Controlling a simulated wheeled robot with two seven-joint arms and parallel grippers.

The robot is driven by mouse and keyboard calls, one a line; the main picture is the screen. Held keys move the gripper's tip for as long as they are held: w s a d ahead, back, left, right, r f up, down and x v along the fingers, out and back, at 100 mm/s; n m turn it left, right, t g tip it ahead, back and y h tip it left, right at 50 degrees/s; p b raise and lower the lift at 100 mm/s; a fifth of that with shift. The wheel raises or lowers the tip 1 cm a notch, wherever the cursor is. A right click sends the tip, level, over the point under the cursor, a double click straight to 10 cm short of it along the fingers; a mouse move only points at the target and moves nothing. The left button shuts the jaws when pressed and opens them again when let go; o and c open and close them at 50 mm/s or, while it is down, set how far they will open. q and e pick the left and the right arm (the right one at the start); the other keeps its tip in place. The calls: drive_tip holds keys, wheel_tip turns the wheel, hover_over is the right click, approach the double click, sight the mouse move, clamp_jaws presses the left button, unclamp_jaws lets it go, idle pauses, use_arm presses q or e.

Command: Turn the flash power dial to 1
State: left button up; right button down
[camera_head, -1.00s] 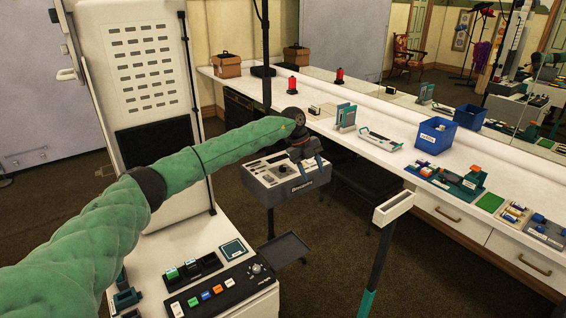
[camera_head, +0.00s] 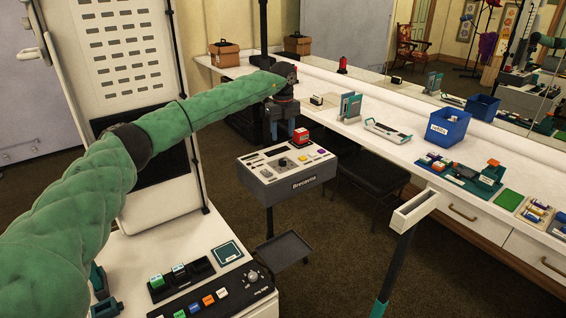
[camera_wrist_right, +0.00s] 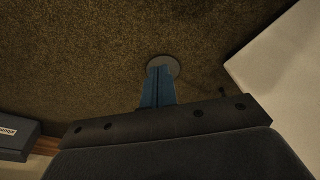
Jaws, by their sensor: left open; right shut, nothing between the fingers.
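The grey flash power pack (camera_head: 292,187) stands on a post at mid-picture in the head view. Its light top panel carries several small controls, among them a dark round dial (camera_head: 283,162) near the middle. The dial's setting is too small to read. A red block-like part (camera_head: 300,137) stands at the panel's far edge. My left gripper (camera_head: 282,136) is open and points down at the pack's far edge, beside the red part and apart from the dial. My right gripper (camera_wrist_right: 158,88) is shut and empty above the carpet in the right wrist view.
A white console with coloured buttons (camera_head: 208,300) is at the front. A small dark shelf (camera_head: 285,250) sits low beside the post. A white holder on a pole (camera_head: 414,209) stands right of the pack. The long white counter (camera_head: 380,150) behind holds a blue bin (camera_head: 446,132).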

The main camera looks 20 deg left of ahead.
sight(283, 160)
use_arm(q)
wheel_tip(283, 160, down, 3)
drive_tip(key=shift+b, duration=1)
use_arm(e)
wheel_tip(283, 160, up, 10)
use_arm(q)
drive_tip(key=shift+f, duration=0.45)
wheel_tip(283, 160, down, 7)
drive_tip(key=p, duration=0.2)
drive_tip(key=shift+p, duration=0.35)
use_arm(e)
wheel_tip(283, 160, down, 11)
drive_tip(key=s, duration=0.2)
drive_tip(key=shift+d, duration=0.25)
use_arm(q)
drive_tip(key=shift+c, duration=0.2)
drive_tip(key=c, duration=1)
